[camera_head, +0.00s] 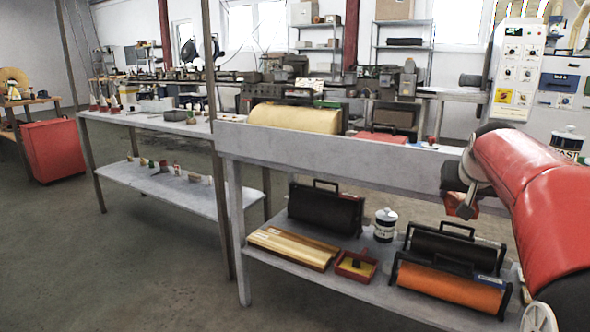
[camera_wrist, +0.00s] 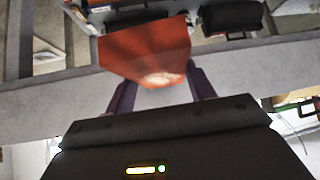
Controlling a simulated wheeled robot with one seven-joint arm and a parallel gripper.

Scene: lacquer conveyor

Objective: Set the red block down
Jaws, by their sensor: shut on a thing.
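My gripper (camera_wrist: 163,88) is shut on the red block (camera_wrist: 143,45), which sits between its two fingers in the wrist view. In the head view the block (camera_head: 462,208) shows only as a small reddish piece under my gripper (camera_head: 466,190), at the right, in front of the grey bench panel. The block appears held in the air beside the bench (camera_head: 330,150), above the level of its lower shelf (camera_head: 365,284). Its contact with any surface cannot be seen. My red arm hides the bench's right end.
The lower shelf holds black cases (camera_head: 325,212), a white can (camera_head: 385,224), a small red tray (camera_head: 356,266), wooden slats (camera_head: 293,248) and an orange roll (camera_head: 448,288). A yellow roll (camera_head: 295,117) lies behind the bench's front panel. The floor at left is open.

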